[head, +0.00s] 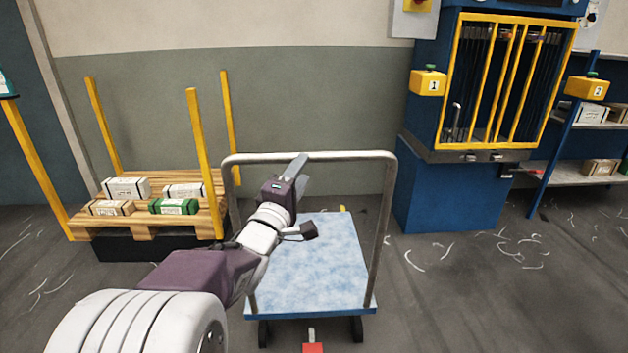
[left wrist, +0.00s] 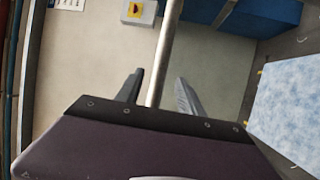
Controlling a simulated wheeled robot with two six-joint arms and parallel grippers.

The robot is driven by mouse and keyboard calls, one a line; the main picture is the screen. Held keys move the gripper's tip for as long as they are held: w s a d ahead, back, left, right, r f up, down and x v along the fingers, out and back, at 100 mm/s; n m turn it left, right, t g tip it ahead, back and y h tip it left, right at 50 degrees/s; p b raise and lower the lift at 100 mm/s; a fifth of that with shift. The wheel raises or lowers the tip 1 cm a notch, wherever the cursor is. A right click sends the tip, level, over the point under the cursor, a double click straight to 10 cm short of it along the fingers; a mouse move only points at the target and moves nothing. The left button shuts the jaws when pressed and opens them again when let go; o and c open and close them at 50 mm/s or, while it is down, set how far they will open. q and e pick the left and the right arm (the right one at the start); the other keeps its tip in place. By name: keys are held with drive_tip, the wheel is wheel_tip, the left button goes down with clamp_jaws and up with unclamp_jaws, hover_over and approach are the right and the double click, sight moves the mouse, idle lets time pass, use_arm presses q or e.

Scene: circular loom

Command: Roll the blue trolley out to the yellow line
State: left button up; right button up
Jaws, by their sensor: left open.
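The blue trolley has a pale blue mottled deck (head: 320,262), dark wheels and an upright grey tube handle (head: 350,156). Its deck also shows at the right of the left wrist view (left wrist: 290,105). My left gripper (head: 298,165) is at the top bar of the handle. In the left wrist view, its two open fingers (left wrist: 160,92) stand on either side of the grey bar (left wrist: 166,50), which runs between them. I cannot tell whether a finger touches the bar. No clear yellow line shows on the floor. My right gripper is out of view.
A wooden pallet (head: 150,218) with yellow posts and several boxes stands left of the trolley. A blue machine (head: 445,195) with a yellow-barred front stands at the right. A red pedal-like part (head: 313,348) shows at the trolley's near end. Floor at the right has white scraps.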

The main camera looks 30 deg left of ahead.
sight(312, 155)
use_arm(q)
drive_tip(key=b+x, duration=0.1)
drive_tip(key=x, duration=0.7)
drive_tip(key=shift+f+b, duration=0.1)
drive_tip(key=shift+b, duration=0.3)
drive_tip(key=shift+w+a, duration=0.15)
drive_tip(key=shift+w, duration=0.4)
clamp_jaws()
idle(0.4)
